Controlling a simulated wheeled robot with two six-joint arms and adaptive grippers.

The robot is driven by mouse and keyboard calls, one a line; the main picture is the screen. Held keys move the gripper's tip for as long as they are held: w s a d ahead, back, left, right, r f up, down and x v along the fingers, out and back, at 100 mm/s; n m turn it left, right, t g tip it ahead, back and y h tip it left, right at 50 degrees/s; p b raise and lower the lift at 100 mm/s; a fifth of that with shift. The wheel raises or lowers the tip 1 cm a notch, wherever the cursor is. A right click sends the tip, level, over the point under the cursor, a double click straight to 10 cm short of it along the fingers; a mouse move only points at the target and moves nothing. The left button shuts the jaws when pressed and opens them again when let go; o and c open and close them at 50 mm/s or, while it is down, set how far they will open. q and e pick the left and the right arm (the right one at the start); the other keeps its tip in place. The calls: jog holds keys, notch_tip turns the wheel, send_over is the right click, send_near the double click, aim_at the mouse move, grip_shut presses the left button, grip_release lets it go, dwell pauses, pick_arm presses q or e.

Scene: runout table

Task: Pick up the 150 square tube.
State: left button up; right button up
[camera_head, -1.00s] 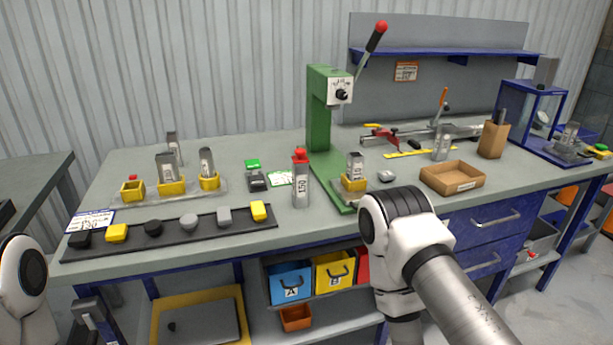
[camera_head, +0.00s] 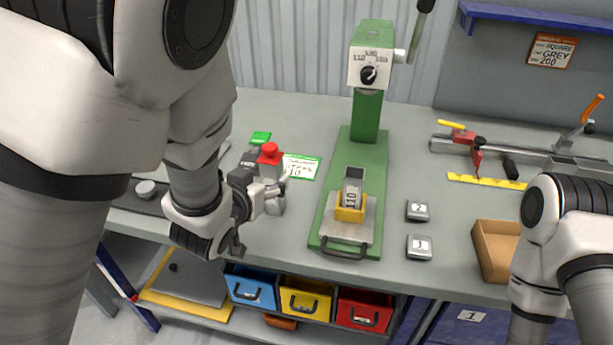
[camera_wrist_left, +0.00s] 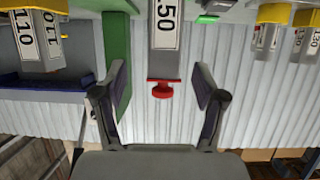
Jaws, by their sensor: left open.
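The 150 square tube (camera_head: 271,174) stands upright on the workbench, left of the green press, with a red cap on top. In the head view my left gripper (camera_head: 262,204) is beside it and hides part of it, including its label.
The green press (camera_head: 367,125) stands close right of the tube, with a 110 tube (camera_head: 353,188) in a yellow holder (camera_head: 349,212) on its base. Two small grey blocks (camera_head: 418,211) and a wooden tray (camera_head: 492,250) are farther right. A green-edged card (camera_head: 302,166) lies behind the tube.

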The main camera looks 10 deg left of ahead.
aim_at(266, 174)
pick_arm(q)
jog(key=w, duration=0.1)
jog(key=w+f, duration=0.1)
jog(key=w+a+p, duration=0.1)
jog(key=shift+w+f, duration=0.2)
jog(key=shift+f, duration=0.1)
jog(key=w, duration=0.1)
jog(key=w+d+f, duration=0.1)
jog(key=w, duration=0.1)
jog(key=shift+d+f, duration=0.15)
jog(key=shift+f, duration=0.05)
jog(key=shift+s+a, duration=0.15)
jog(key=shift+a, duration=0.1)
jog(key=shift+c, duration=0.4)
grip_shut()
pick_arm(e)
jog(key=shift+s+a+r, duration=0.1)
jog(key=shift+a+r, duration=0.25)
jog(key=shift+r, duration=0.5)
